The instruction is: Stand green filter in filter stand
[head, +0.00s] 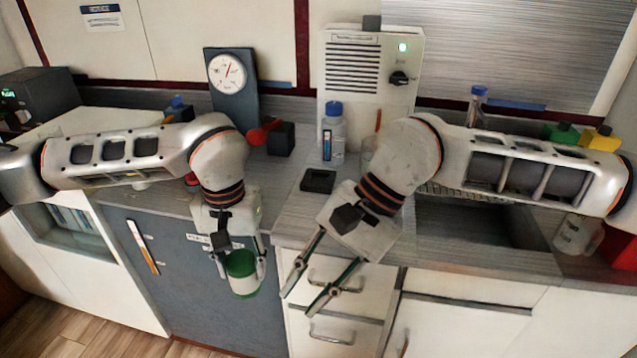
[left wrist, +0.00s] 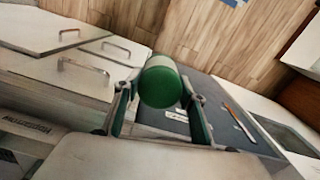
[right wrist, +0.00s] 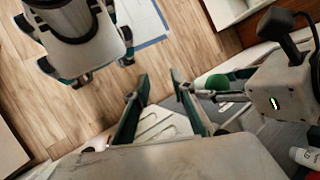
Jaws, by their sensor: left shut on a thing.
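The green filter, a white cylinder with green ends (head: 240,263), is held by my left gripper (head: 242,279) in front of the grey cabinet door, below counter height. The left wrist view shows its round green end (left wrist: 160,84) between the two fingers. Its green end also shows in the right wrist view (right wrist: 217,82). A small black square holder with a recess (head: 318,181) sits on the counter and looks like the filter stand; its recess looks empty. My right gripper (head: 298,303) is open and empty in front of the drawers, right of the filter.
A blue-capped bottle (head: 333,128) and a control box (head: 371,75) stand behind the black holder. A gauge (head: 231,82), a red ladle (head: 261,132) and a black block (head: 281,139) are further left. The sink (head: 480,218) lies right. Counter front of the holder is clear.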

